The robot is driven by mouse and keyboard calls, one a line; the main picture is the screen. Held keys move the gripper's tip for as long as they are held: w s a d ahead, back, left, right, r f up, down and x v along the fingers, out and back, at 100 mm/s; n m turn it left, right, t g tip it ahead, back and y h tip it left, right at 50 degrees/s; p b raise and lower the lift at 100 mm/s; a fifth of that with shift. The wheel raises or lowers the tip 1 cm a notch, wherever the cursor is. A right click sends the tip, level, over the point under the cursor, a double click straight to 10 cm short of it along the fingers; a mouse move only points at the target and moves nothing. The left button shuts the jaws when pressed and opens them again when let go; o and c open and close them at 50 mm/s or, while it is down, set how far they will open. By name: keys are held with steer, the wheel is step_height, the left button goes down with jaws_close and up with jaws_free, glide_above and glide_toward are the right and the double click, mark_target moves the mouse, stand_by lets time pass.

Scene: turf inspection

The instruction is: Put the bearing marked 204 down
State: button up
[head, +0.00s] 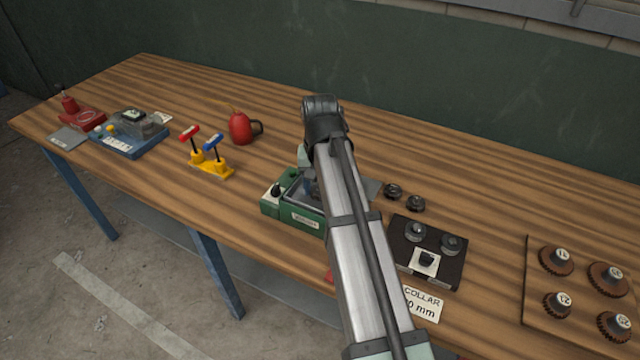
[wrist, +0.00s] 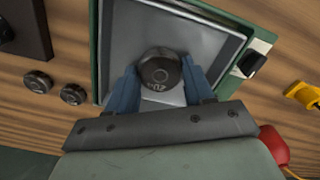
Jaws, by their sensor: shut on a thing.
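The bearing marked 204 is a dark round piece (wrist: 160,68), with its marked face toward the camera in the wrist view. My gripper (wrist: 161,86) is shut on it, one blue finger on each side. They are over the grey inside of a green-framed box (wrist: 97,50). I cannot tell whether the bearing touches the box floor. In the head view the green box (head: 272,208) stands near the table's middle front, with a label on its front. My arm covers its right part and hides the bearing.
Two dark round pieces (head: 404,197) lie right of the box.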

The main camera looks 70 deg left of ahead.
steer(key=shift+f, duration=0.1)
steer(key=o, duration=1.2)
step_height(320, 180, up, 12)
steer(key=shift+r, duration=0.15)
